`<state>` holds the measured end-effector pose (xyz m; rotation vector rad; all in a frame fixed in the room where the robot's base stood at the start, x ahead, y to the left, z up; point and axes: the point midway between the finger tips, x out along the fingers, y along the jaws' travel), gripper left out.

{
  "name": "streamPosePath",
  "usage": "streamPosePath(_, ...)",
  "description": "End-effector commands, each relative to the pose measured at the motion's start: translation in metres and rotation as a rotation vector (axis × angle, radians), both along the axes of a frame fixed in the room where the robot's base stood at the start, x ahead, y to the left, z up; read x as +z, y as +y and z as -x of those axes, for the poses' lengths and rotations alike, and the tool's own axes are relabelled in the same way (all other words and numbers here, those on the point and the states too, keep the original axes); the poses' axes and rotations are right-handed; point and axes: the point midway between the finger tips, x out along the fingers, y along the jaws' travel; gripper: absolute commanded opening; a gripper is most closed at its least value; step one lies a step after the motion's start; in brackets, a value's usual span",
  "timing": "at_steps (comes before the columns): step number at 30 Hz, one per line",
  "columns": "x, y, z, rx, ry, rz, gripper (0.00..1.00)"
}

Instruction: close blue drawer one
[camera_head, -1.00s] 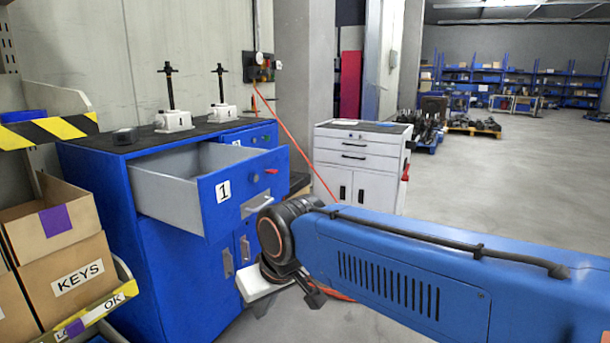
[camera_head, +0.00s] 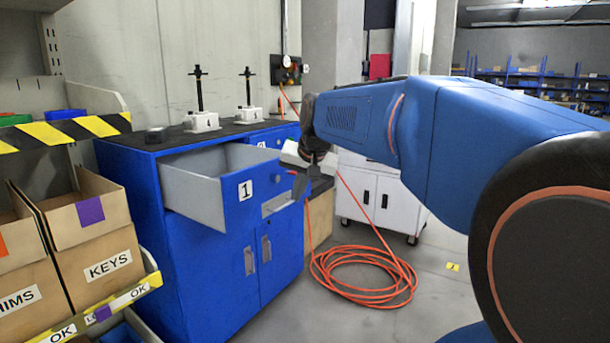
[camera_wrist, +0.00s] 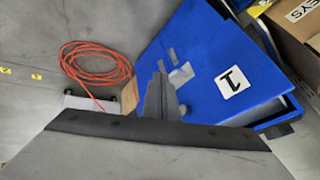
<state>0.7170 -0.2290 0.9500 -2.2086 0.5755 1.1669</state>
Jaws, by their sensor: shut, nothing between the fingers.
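Blue drawer one (camera_head: 233,207) is pulled out of the blue cabinet (camera_head: 200,290), its grey inside showing empty where I can see in. Its front carries a white label "1", a round knob and a pale handle. In the wrist view the blue drawer front (camera_wrist: 207,92) fills the right of centre, with the label turned. My gripper (camera_head: 299,187) is shut and empty, pointing down in front of the right end of the drawer front, by the handle. In the wrist view its fingertips (camera_wrist: 159,88) overlap the front's edge; I cannot tell whether they touch.
Two screw jacks (camera_head: 201,122) (camera_head: 248,113) and a dark block (camera_head: 156,134) stand on the cabinet top. A shelf with cardboard boxes (camera_head: 100,240) is at left. An orange hose (camera_head: 365,290) lies coiled on the floor before a white cabinet (camera_head: 370,200).

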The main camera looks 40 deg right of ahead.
Motion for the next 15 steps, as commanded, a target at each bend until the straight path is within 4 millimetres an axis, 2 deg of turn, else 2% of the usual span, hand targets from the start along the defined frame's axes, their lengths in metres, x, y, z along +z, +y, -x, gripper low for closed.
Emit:
streamPosePath(1, 0.01, -0.024, -0.016, -0.055, -0.014, -0.018, 0.0)
streamPosePath(6, 0.038, -0.089, -0.053, -0.203, -0.065, -0.068, 0.0)
streamPosePath(10, 0.05, -0.124, -0.069, -0.276, -0.094, -0.093, 0.0)
streamPosePath(15, 0.056, -0.142, -0.077, -0.315, -0.109, -0.107, 0.0)
